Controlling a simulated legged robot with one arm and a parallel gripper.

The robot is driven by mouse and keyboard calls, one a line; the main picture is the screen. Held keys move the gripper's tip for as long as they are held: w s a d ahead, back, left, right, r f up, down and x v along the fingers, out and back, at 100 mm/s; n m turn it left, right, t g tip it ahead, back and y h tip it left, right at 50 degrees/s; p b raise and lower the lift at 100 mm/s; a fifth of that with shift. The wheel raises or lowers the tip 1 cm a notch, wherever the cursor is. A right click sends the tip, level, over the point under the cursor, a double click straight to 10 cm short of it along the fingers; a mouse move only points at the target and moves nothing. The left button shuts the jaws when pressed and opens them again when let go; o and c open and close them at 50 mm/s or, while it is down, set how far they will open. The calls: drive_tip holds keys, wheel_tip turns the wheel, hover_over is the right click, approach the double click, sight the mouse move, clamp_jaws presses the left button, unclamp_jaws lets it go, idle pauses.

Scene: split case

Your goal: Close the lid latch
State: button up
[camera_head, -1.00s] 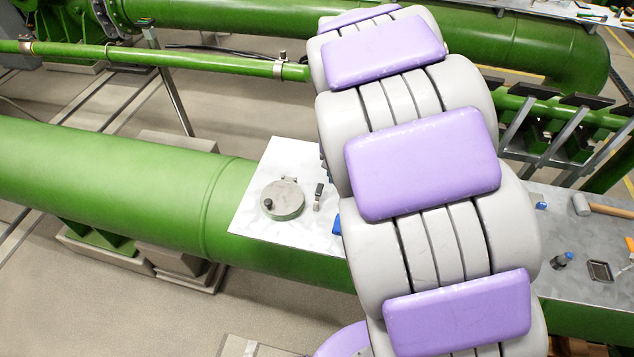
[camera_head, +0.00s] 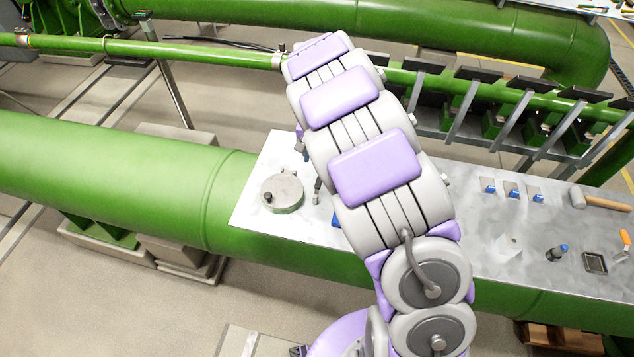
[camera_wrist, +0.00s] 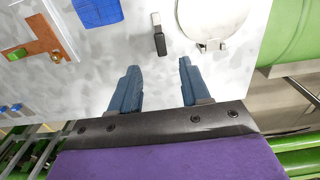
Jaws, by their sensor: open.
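The round grey lid (camera_head: 283,193) lies flat on the metal plate, with a dark knob on its left side. In the wrist view the lid (camera_wrist: 214,18) is at the upper right, partly cut off by the frame edge. The small latch (camera_head: 317,190) stands right beside the lid, apart from its rim. In the wrist view the latch (camera_wrist: 159,36) shows a dark handle and a light end. My gripper (camera_wrist: 157,80) is open and empty, its two blue fingers spread apart and pointing toward the latch. In the head view my arm hides most of the gripper.
The metal plate (camera_head: 470,250) rests along a green pipe (camera_head: 110,180). A blue block (camera_wrist: 97,10) and a brown bracket (camera_wrist: 38,38) lie left of the latch in the wrist view. A mallet (camera_head: 600,200) and small tools lie at the plate's right end.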

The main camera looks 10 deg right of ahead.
sight(317, 186)
wheel_tip(317, 186, down, 12)
drive_tip(key=shift+b, duration=0.8)
drive_tip(key=shift+c, duration=0.2)
clamp_jaws()
